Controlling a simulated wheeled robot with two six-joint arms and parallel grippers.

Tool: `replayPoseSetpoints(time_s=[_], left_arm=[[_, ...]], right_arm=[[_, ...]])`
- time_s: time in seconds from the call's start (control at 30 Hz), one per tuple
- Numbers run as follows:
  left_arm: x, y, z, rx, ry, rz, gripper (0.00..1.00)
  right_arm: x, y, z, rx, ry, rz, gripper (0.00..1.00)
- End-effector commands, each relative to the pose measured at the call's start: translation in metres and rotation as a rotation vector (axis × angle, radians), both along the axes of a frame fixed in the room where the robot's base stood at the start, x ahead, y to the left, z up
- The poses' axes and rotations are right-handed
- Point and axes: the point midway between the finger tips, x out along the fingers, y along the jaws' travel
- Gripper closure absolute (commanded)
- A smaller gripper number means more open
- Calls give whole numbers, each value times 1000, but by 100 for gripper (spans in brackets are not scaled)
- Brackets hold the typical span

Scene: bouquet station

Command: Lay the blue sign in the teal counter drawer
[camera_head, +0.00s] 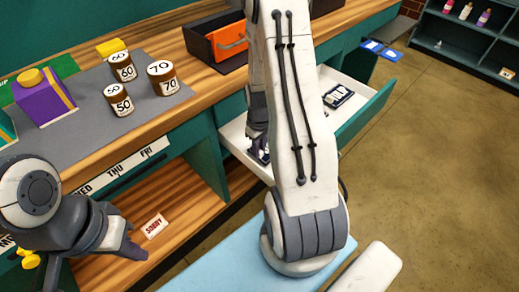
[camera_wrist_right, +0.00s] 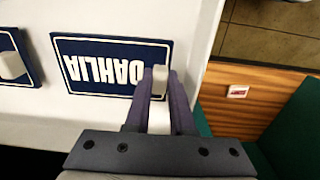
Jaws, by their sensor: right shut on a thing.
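The teal counter drawer (camera_head: 366,118) is pulled open, with a white inside. In the right wrist view, a dark blue sign reading DAHLIA (camera_wrist_right: 95,62) appears flat over the white drawer floor (camera_wrist_right: 120,15). My right gripper (camera_wrist_right: 160,85) is shut on the sign's small pale grip at one end. In the head view my right gripper (camera_head: 258,140) is low inside the drawer's near left part, and the arm hides much of the drawer. A second dark sign (camera_head: 338,95) lies farther right in the drawer. My left gripper (camera_head: 128,245) hangs by the lower shelf; its jaw opening is unclear.
The counter holds several numbered brown jars (camera_head: 122,66), a purple box (camera_head: 44,97) and a black tray with an orange item (camera_head: 228,42). A SORRY card (camera_head: 154,226) is on the wooden shelf below. Blue cards (camera_head: 381,49) lie beyond the drawer. Floor at right is clear.

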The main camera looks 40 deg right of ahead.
Motion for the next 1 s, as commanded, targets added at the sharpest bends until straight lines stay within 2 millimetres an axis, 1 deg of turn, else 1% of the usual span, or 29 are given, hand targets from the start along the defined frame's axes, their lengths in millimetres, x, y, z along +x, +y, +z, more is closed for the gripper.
replayPoseSetpoints(time_s=[0.13, 0.17, 0.2, 0.23, 0.5, 0.63, 0.77, 1.0], left_arm=[[0, 0, -3, 0, 0, 0, 100], [0, 0, -2, 0, 0, 0, 100], [0, 0, -2, 0, 0, 0, 100], [0, 0, -2, 0, 0, 0, 100], [0, 0, -1, 0, 0, 0, 100], [0, 0, 1, 0, 0, 0, 100], [0, 0, 5, 0, 0, 0, 100], [0, 0, 13, 0, 0, 0, 100]], right_arm=[[0, 0, -4, 0, 0, 0, 100], [0, 0, -3, 0, 0, 0, 67], [0, 0, -3, 0, 0, 0, 52], [0, 0, -3, 0, 0, 0, 48], [0, 0, -3, 0, 0, -1, 48], [0, 0, 5, -1, -1, -1, 48], [1, -1, 27, -3, -4, -1, 48], [1, 0, 80, -3, -4, 0, 48]])
